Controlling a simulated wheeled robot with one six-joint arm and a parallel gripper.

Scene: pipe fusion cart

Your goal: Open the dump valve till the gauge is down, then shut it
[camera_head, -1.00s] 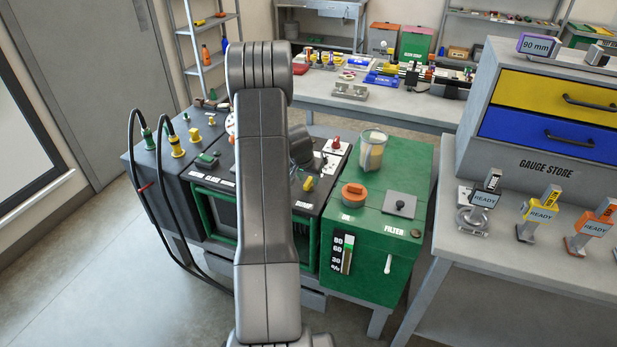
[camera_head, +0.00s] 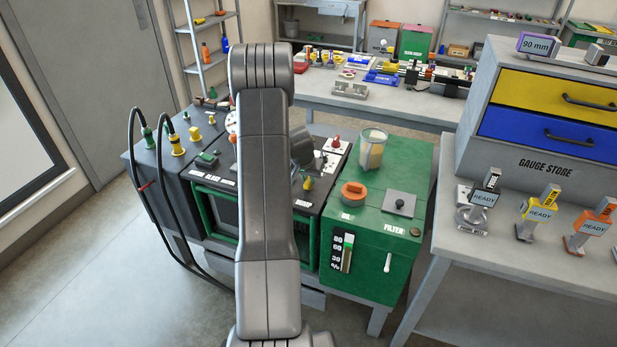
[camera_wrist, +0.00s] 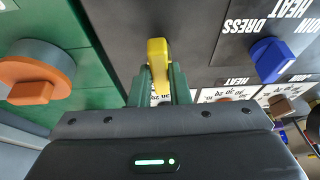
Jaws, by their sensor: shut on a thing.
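The dump valve's yellow lever (camera_head: 308,183) stands by the DUMP label on the black top of the cart, right of my arm. In the wrist view the yellow lever (camera_wrist: 157,55) points nearly straight along the picture's vertical. My gripper (camera_wrist: 160,82) has its green fingers shut on the lever's near end. In the head view my arm covers much of the panel, and the fingers are hard to make out. A round white dial (camera_head: 231,122) shows partly at the arm's left edge. Its needle cannot be read.
The green tank (camera_head: 400,262) with an orange cap (camera_head: 353,192) and a level strip (camera_head: 342,253) stands right of the lever. A blue knob (camera_wrist: 270,58) is near the lever in the wrist view. Black hoses (camera_head: 160,215) loop at the cart's left.

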